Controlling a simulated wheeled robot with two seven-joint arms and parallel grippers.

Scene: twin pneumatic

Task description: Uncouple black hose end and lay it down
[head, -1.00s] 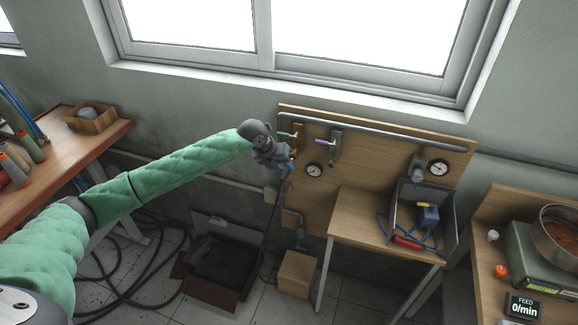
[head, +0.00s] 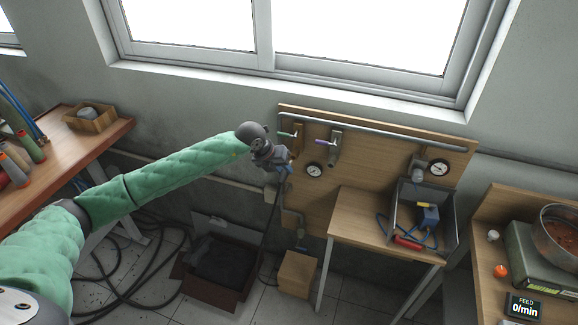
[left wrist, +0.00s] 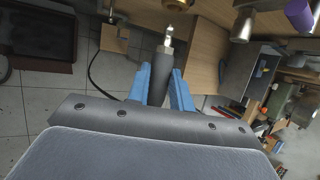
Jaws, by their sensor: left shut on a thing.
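My left gripper (head: 286,172) is in front of the left part of the wooden wall panel (head: 384,150). In the left wrist view its blue fingers (left wrist: 161,85) are shut on the black hose end (left wrist: 160,75), one on each side. The hose end's bare metal plug (left wrist: 168,36) points away from me, with nothing seen joined to it. The black hose (head: 269,222) hangs below the gripper toward the floor. A brass-coloured coupling (left wrist: 242,24) shows apart from the plug.
A small wooden table (head: 372,222) with a grey bin (head: 450,222) stands right of the gripper. An open box (head: 214,262) and a wooden block (head: 297,274) are on the floor below. Loose black hose (head: 112,290) lies at left. A workbench (head: 100,150) stands left.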

